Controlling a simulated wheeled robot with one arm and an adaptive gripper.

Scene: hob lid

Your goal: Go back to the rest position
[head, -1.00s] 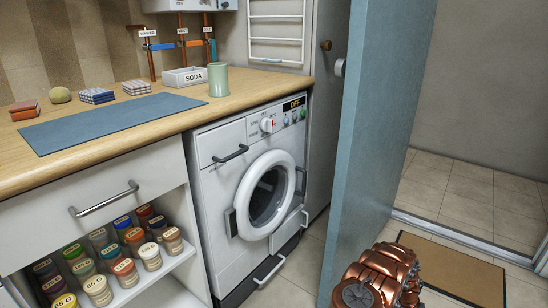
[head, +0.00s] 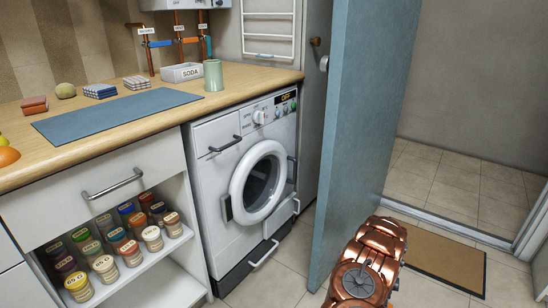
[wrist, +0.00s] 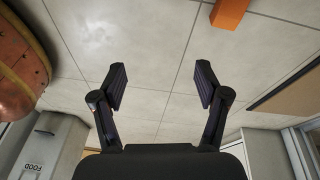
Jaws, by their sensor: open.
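My gripper (wrist: 160,88) shows in the wrist view with its two dark fingers spread wide and nothing between them. Tiled floor lies beyond the fingers. In the head view only a copper-coloured part of my arm shows at the lower right, in front of the blue door; the gripper itself is out of that view.
The blue door (head: 355,130) stands open beside my arm. A brown doormat (head: 446,262) lies behind it. The washing machine (head: 245,180) and wooden worktop (head: 225,100) are to the left. In the wrist view, an orange block (wrist: 229,14) and a FOOD bin (wrist: 50,140) show.

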